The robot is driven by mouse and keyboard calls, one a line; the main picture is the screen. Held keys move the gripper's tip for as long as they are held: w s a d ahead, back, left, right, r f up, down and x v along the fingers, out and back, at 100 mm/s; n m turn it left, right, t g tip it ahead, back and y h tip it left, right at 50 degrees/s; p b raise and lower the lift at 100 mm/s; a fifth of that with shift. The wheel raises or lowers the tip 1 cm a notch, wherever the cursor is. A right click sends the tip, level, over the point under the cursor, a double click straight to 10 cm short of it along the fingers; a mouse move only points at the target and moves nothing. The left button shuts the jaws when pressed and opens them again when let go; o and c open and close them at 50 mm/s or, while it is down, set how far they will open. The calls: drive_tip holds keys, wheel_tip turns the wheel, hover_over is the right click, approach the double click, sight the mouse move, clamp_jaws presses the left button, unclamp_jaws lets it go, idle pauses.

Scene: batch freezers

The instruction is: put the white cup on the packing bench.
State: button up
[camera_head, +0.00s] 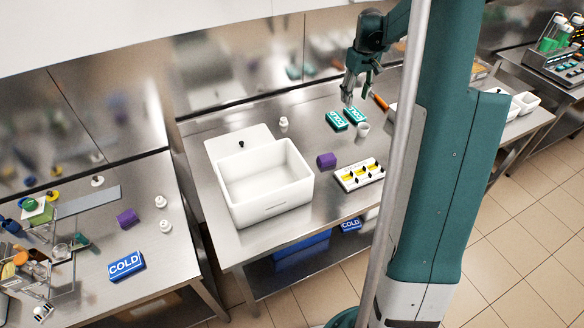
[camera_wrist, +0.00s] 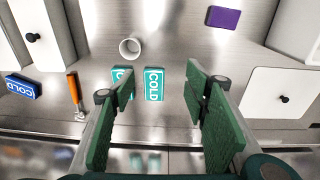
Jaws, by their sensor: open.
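The white cup (camera_head: 363,129) stands on the middle steel bench (camera_head: 280,118), beside two teal COLD packs (camera_head: 337,120). In the wrist view the cup (camera_wrist: 130,47) shows its round open rim, beyond the teal packs (camera_wrist: 153,84). My gripper (camera_head: 350,98) is open and empty above the bench, behind and slightly left of the cup in the head view. In the wrist view my gripper's green fingers (camera_wrist: 160,95) are wide apart, with the cup ahead of them and not between them. Several steel benches show; I cannot tell which is the packing bench.
A white open box (camera_head: 265,180), a purple block (camera_head: 326,160) and a white tray with yellow inserts (camera_head: 359,174) share the middle bench. An orange-handled tool (camera_wrist: 73,90) lies near the packs. The left bench (camera_head: 95,235) holds several items. My column hides part of the right side.

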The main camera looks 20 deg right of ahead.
drive_tip(key=s+a+r+t, duration=0.1)
drive_tip(key=s+a+r, duration=0.35)
drive_tip(key=a, duration=0.35)
drive_tip(key=s+a+r+t, duration=0.1)
drive_tip(key=s+a+r, duration=0.2)
drive_tip(key=a+r, duration=0.35)
drive_tip(key=s+a+r+t, duration=0.1)
drive_tip(key=s+a+r, duration=0.25)
drive_tip(key=a, duration=0.65)
drive_tip(key=s+a+f+t, duration=0.3)
drive_tip(key=s+a, duration=1.5)
drive_tip(key=s, duration=0.3)
drive_tip(key=shift+s+a+f, duration=0.15)
drive_tip(key=shift+s+a, duration=0.15)
drive_tip(key=shift+a, duration=0.1)
